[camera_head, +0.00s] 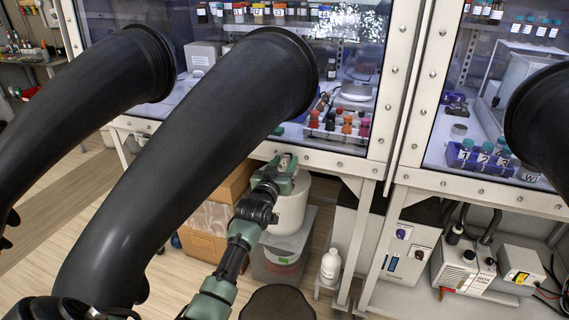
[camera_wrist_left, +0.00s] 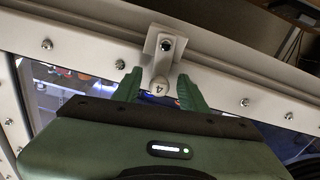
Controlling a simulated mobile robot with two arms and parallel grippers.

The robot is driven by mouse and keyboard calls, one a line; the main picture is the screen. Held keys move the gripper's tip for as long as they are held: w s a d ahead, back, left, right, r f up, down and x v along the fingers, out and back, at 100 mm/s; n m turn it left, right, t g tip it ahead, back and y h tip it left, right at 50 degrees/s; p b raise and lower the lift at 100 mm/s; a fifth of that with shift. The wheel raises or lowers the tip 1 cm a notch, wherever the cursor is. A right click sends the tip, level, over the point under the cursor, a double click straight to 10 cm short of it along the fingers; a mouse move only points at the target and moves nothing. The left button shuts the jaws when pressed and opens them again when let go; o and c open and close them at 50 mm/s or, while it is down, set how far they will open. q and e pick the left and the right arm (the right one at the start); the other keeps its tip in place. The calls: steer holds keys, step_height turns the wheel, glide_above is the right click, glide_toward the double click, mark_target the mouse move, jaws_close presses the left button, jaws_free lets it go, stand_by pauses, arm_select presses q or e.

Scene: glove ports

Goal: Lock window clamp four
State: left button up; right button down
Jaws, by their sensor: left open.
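Window clamp four (camera_wrist_left: 160,75) is a pale lever with a rounded end marked 4, hinged on a square plate with a dark bolt on the white window frame. It shows in the left wrist view. My left gripper (camera_wrist_left: 160,80) is open, with one green finger on each side of the clamp's end; I cannot tell whether they touch it. In the head view my left gripper (camera_head: 284,162) is at the lower frame edge of the glovebox, and the clamp cannot be made out there.
Large black gloves (camera_head: 190,160) stick out from the windows at left and centre, and another (camera_head: 542,115) at right. Below the frame stand a white bucket (camera_head: 290,208), cardboard boxes (camera_head: 205,230), a white bottle (camera_head: 330,265) and a pump unit (camera_head: 463,268).

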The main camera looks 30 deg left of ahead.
arm_select(q)
jaws_close()
steer(key=shift+d+r+m+p, duration=0.15)
steer(key=shift+d+m+p, duration=0.05)
steer(key=shift+m+p, duration=0.3)
steer(key=shift+d+m, duration=0.15)
steer(key=shift+m, duration=0.25)
steer(key=shift+f, duration=0.2)
jaws_free()
steer(key=v, duration=0.7)
steer(key=shift+s, duration=0.35)
steer(key=shift+d, duration=0.1)
